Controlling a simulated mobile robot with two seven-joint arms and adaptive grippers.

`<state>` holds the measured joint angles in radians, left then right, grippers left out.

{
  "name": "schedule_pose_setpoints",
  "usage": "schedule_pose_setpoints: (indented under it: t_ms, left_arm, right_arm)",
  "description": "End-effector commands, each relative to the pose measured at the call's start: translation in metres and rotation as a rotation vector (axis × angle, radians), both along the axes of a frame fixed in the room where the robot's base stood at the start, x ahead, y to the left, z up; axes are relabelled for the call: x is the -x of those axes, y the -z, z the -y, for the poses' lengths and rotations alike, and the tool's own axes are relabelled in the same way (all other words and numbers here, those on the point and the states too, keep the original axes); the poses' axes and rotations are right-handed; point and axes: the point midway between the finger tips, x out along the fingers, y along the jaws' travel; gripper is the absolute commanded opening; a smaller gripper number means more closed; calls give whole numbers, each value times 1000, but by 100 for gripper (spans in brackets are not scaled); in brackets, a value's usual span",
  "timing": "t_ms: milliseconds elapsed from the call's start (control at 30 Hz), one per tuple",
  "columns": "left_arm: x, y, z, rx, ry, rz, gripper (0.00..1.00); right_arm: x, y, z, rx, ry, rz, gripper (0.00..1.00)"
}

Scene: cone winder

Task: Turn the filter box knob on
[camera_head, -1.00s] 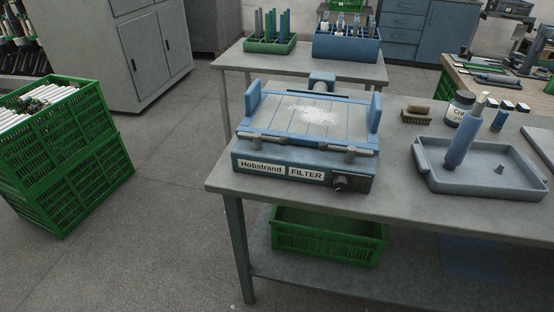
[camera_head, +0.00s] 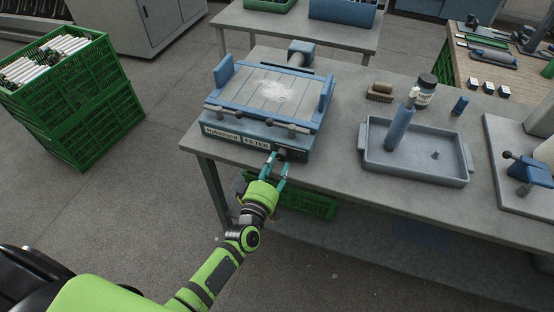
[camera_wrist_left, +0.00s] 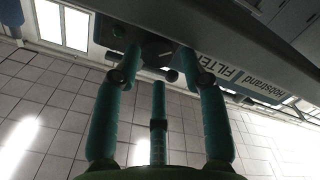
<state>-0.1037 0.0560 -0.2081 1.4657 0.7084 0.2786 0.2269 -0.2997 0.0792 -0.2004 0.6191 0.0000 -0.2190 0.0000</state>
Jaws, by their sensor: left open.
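The filter box (camera_head: 222,134) is a blue unit labelled "Hobstrand FILTER", with raised side walls and whitish dust on its slatted top. It stands at the left end of the grey table. Its dark knob (camera_head: 281,154) is low at the right end of the front face, partly hidden by my fingers. My left gripper (camera_head: 277,162) is open, its teal fingers spread at the knob. In the left wrist view, the dark knob (camera_wrist_left: 157,48) shows between the tips of the open gripper (camera_wrist_left: 158,66). I cannot tell whether they touch. My right gripper is not in view.
A blue tray (camera_head: 374,158) with an upright blue cylinder stands right of the filter box. A brush (camera_head: 380,91) and a jar (camera_head: 425,92) are behind it. A green crate (camera_head: 315,205) sits under the table. Stacked green crates (camera_head: 80,120) stand at left.

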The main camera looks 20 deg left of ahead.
Motion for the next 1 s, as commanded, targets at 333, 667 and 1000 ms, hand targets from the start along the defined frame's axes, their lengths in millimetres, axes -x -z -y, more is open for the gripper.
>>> schedule_pose_setpoints:
  t_ms: [333, 667, 1000]
  left_arm:
    - [-19, 1, 1, -1, 1, -2, 43]
    - [-18, 1, 1, -1, 0, -1, 0]
    - [-18, -1, 1, -54, 0, 0, 0]
  right_arm:
    - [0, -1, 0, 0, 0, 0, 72]
    - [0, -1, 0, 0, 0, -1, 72]
    - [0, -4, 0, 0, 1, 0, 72]
